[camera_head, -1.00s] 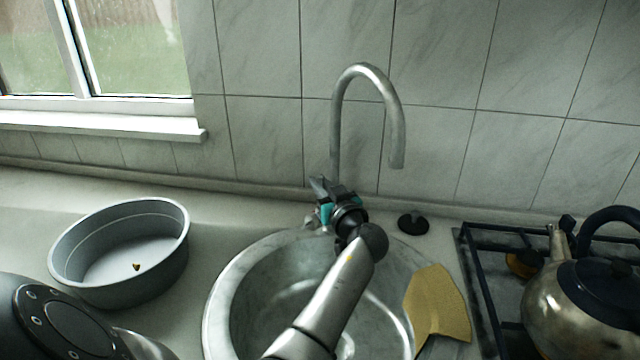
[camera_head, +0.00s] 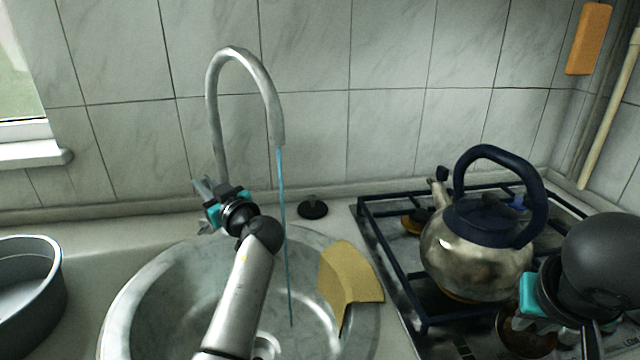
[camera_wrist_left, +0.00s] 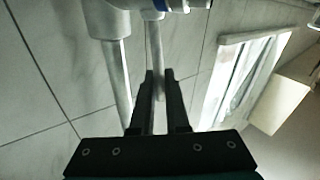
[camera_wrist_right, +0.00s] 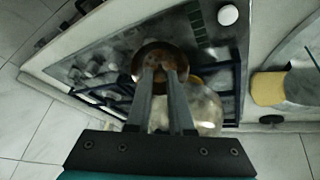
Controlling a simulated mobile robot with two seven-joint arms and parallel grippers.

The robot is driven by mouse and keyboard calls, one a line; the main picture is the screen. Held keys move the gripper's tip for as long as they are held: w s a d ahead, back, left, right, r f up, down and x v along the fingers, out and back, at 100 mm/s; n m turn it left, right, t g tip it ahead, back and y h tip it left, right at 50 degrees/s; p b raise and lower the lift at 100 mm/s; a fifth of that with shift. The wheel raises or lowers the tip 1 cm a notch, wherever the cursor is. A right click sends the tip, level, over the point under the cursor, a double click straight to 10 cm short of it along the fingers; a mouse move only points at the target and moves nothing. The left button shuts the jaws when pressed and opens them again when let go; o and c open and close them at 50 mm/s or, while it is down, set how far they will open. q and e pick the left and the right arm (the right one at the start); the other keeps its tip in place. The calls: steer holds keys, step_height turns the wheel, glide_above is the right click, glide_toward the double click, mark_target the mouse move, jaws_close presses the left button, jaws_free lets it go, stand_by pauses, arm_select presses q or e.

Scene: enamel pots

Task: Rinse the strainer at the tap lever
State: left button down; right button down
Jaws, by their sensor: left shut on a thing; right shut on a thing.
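The strainer (camera_head: 512,343) is a round, brownish, bowl-like thing low at the right of the head view, partly hidden by my right arm. My right gripper (camera_head: 516,320) is shut on it over the front of the stove, and the right wrist view shows the strainer (camera_wrist_right: 160,55) at the fingertips. My left gripper (camera_head: 205,190) is shut on the tap lever (camera_wrist_left: 155,45) at the foot of the tap (camera_head: 215,110). The lever is mostly hidden in the head view. A thin blue stream of water (camera_head: 282,220) falls from the spout into the sink (camera_head: 130,310).
A yellow cloth (camera_head: 348,280) hangs over the sink's right rim. A black plug (camera_head: 312,207) lies behind the sink. A steel kettle (camera_head: 465,255) stands on the stove grate (camera_head: 385,260) between the sink and my right gripper. A grey oval pan (camera_head: 35,310) is at the left.

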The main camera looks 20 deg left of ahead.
arm_select(q)
steer(key=shift+a+r, duration=0.1)
steer(key=shift+r, duration=0.05)
steer(key=c, duration=0.9)
jaws_free()
steer(key=v, duration=1.2)
steer(key=shift+s, duration=0.1)
